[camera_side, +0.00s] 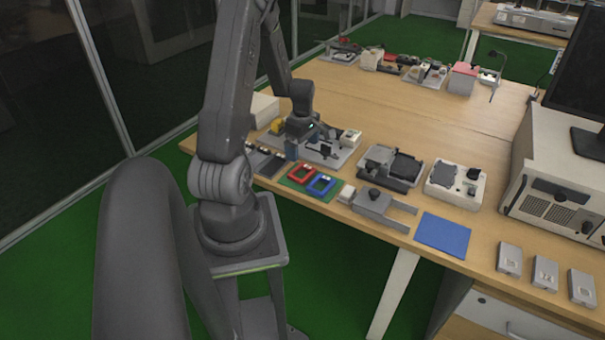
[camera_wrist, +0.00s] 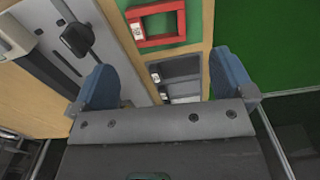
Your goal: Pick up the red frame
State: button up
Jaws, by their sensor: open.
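The red frame (camera_side: 292,175) lies flat on a green mat (camera_side: 285,183), beside a blue frame (camera_side: 330,188). My gripper (camera_side: 302,145) is above the table, behind the red frame in the side view. In the wrist view its two blue fingers (camera_wrist: 167,82) are wide apart with nothing between them. The red frame lies beyond the fingertips, apart from them.
A dark tray (camera_wrist: 181,68) lies below the gap between my fingers. A grey fixture plate with a black knob (camera_wrist: 77,39) is at the left. Grey fixtures (camera_side: 391,166) and a blue sheet (camera_side: 443,234) stand to the right. The table's back middle is clear.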

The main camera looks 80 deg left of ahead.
aim_at(304, 176)
jog(key=f, duration=0.9)
jog(key=shift+w+a+f, duration=0.15)
jog(key=shift+w+f, duration=0.05)
jog(key=shift+f, duration=0.1)
jog(key=shift+c, duration=0.4)
jog(key=c, duration=0.6)
jog(key=shift+c, duration=0.2)
jog(key=shift+r, duration=0.1)
